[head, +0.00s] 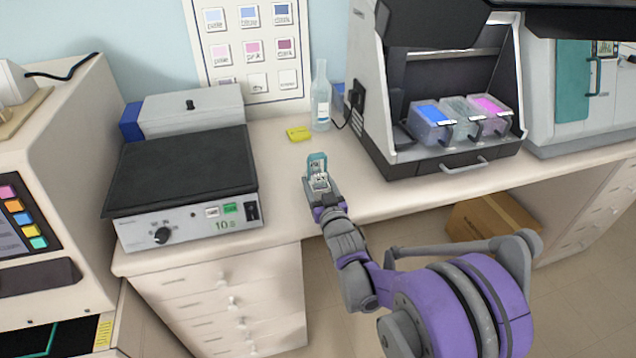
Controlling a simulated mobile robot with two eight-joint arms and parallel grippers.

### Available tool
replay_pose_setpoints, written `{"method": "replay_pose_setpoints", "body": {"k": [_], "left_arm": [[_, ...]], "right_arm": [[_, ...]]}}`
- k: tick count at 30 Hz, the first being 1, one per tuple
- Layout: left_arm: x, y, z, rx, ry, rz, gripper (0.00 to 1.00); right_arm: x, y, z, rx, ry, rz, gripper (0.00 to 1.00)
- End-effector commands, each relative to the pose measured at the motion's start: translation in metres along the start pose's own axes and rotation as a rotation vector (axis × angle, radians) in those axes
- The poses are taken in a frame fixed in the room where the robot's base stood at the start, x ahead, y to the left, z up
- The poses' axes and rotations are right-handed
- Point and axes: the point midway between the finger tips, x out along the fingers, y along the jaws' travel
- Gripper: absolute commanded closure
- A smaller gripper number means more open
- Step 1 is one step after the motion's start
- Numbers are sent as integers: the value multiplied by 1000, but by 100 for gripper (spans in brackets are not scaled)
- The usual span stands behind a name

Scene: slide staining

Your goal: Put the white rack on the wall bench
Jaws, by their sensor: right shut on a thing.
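The white rack (320,184) is small in the head view, and a teal piece (317,161) stands up just behind it. My right gripper (317,176) is shut on the white rack over the front part of the wall bench (284,178), between the hotplate and the hood. The gripper hides part of the rack. I cannot tell whether the rack touches the bench top. My left gripper is not in view.
A black-topped hotplate (180,170) stands left, a grey box (192,115) behind it. An open hood (392,160) with several staining jars stands right. Bench between is mostly clear.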

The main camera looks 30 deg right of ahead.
Motion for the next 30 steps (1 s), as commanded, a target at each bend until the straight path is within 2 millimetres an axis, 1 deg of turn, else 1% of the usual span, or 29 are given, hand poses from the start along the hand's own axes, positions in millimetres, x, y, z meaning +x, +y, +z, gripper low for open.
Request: {"method": "replay_pose_setpoints", "body": {"k": [1,3,6,14,17,20,30], "left_arm": [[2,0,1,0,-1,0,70],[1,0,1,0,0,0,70],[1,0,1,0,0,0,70],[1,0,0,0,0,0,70],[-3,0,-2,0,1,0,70],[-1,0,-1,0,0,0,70],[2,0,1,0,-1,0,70]], "right_arm": [[0,0,2,0,0,0,33],[0,0,2,0,0,0,21],[0,0,1,0,0,0,5],[0,0,1,0,0,0,5],[0,0,-4,0,0,0,5],[-14,0,-2,0,0,0,5],[-86,0,-2,-1,0,0,5]]}}
